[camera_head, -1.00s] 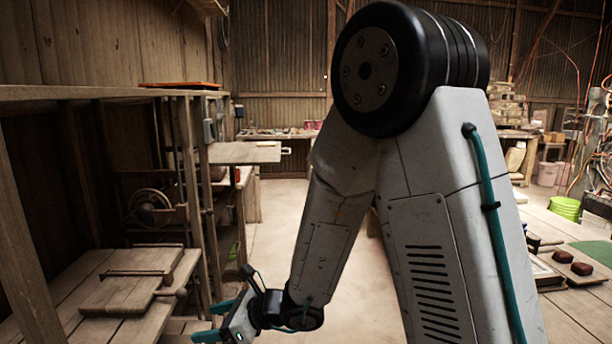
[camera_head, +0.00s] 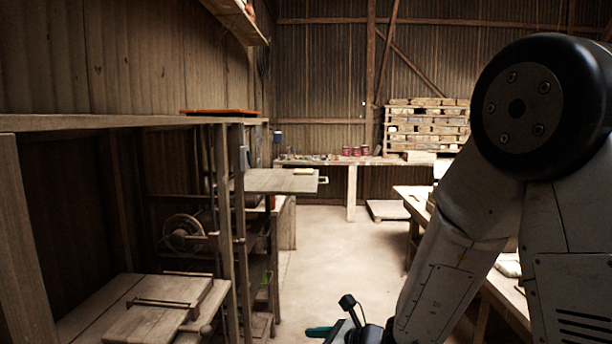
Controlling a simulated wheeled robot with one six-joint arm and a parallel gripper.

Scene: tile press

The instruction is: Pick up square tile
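My gripper (camera_head: 322,331) shows only in part at the bottom edge, left of my arm. One teal finger tip points left; the rest is cut off by the frame, so its opening cannot be judged. It is over open floor, apart from the benches. I cannot make out a square tile for certain. A flat orange-red piece (camera_head: 218,112) lies on the wooden shelf top (camera_head: 90,122) at the left.
A wooden press frame with a wheel (camera_head: 182,232) stands at the left, with a board (camera_head: 282,181) jutting right. A low bench (camera_head: 150,310) is in front. The middle floor (camera_head: 335,235) is clear.

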